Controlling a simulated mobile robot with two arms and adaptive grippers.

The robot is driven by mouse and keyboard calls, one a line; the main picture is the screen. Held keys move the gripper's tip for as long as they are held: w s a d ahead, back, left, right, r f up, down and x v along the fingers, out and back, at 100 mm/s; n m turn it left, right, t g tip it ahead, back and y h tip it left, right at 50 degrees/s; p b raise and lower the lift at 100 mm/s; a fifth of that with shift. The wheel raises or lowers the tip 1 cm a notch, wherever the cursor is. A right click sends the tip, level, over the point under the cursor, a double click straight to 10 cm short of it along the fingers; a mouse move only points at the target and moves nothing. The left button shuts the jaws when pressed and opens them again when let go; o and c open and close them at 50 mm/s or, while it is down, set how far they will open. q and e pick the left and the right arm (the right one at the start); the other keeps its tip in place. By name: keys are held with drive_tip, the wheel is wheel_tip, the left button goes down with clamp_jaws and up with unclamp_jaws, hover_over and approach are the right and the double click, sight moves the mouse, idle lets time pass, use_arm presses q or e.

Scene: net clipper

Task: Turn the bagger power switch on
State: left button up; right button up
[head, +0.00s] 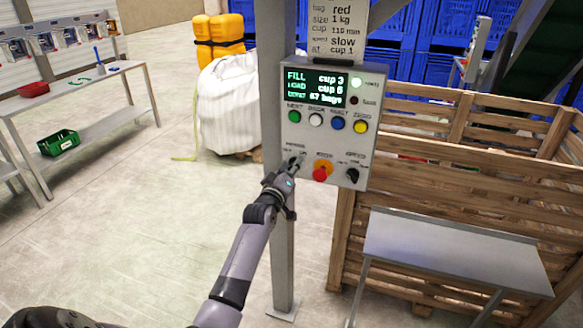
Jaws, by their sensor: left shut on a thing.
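The bagger control panel (333,136) is a grey box fixed to a grey metal post. Green, white, blue and yellow buttons sit below the screen. A red knob on an orange base (321,171) and a black knob (352,175) are in the bottom row. My left gripper (292,170) is at the panel's lower left, shut on the power switch (297,161), which it mostly hides. The switch position cannot be told. My right gripper is not in view.
A wooden slatted crate (480,133) stands behind and right of the panel. A grey metal table (450,250) is in front of it. A white bulk bag (228,105) stands behind the post. A workbench (80,82) is at the left. The floor at left is open.

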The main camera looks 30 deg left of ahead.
use_arm(q)
drive_tip(key=shift+d+f, duration=0.1)
drive_tip(key=shift+f, duration=0.15)
drive_tip(key=o, duration=1.2)
drive_tip(key=shift+r, duration=0.15)
drive_tip(key=shift+c, duration=0.2)
drive_tip(key=v, duration=1.2)
